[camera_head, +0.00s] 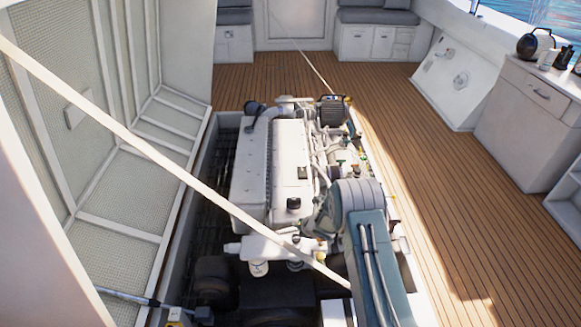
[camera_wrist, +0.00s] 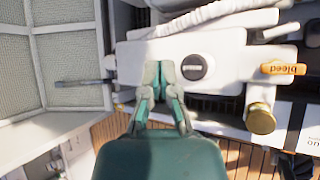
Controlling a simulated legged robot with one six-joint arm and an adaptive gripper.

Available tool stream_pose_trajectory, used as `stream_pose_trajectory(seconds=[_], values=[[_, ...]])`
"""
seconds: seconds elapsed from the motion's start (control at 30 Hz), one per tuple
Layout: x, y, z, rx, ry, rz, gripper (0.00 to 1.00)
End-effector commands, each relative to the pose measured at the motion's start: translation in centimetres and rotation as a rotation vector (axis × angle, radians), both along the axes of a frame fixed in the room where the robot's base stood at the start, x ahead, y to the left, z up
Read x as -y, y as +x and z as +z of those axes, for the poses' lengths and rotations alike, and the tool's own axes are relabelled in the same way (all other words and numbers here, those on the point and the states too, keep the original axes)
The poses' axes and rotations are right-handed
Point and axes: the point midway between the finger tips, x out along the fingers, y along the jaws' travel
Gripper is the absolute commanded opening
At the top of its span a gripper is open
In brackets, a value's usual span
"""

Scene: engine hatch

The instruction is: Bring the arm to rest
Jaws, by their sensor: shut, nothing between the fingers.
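In the wrist view my gripper (camera_wrist: 159,74) is shut, its two grey fingertips together with nothing between them. It is in front of a white engine part, just left of a round black slotted cap (camera_wrist: 195,67). I cannot tell whether the tips touch the part. In the head view my teal arm reaches up over the right side of the white engine (camera_head: 288,165). The gripper's fingers cannot be made out there.
The open hatch lid (camera_head: 90,85) stands at the left, and a pale strut (camera_head: 170,168) crosses the view. Wooden deck (camera_head: 440,175) lies clear to the right.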

Motion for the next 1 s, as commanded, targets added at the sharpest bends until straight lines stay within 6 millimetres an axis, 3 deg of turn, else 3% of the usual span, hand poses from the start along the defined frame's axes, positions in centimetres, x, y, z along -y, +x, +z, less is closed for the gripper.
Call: stream_pose_trajectory(seconds=[0.17,0.37,0.57,0.77,1.0], values=[[0.4,0.5,1.4,-0.003,0.006,-0.036,0.0],[2.7,2.0,9.6,-0.036,0.062,-0.278,0.0],[5.3,1.5,18.2,-0.08,0.159,-0.566,0.0],[7.7,-0.9,26.3,-0.118,0.289,-0.845,0.0],[9.9,-6.0,34.4,-0.169,0.475,-1.168,0.0]])
